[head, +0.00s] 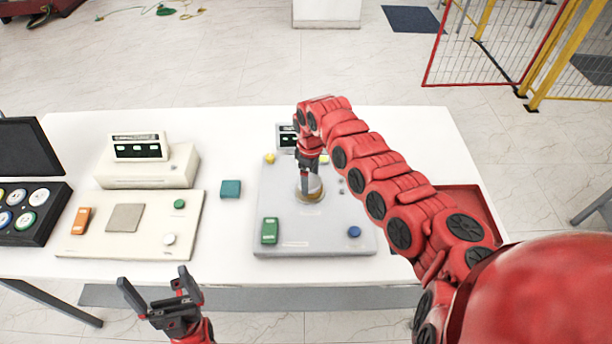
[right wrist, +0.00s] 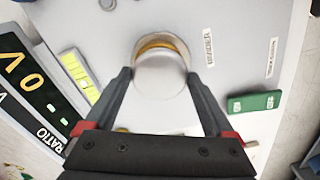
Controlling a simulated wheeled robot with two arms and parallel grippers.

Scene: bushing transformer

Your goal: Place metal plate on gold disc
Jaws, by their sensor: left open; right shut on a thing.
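The gold disc (head: 312,198) sits on the grey panel (head: 275,215) in the middle of the table, mostly covered from above. Its gold edge (right wrist: 158,42) also shows in the right wrist view. The metal plate (right wrist: 160,77), round and silvery, is between the right fingers and overlaps the gold disc. In the head view the plate (head: 314,184) appears over the disc; I cannot tell whether they touch. My right gripper (head: 307,186) is shut on the plate from above. My left gripper (head: 153,280) is open and empty in front of the table's front edge.
The grey panel carries a green block (head: 270,231), a blue knob (head: 354,232) and a yellow knob (head: 269,158). A teal block (head: 230,189) lies left of it. A cream panel (head: 110,246) and a black case (head: 52,222) stand left. A red tray (head: 470,202) is at right.

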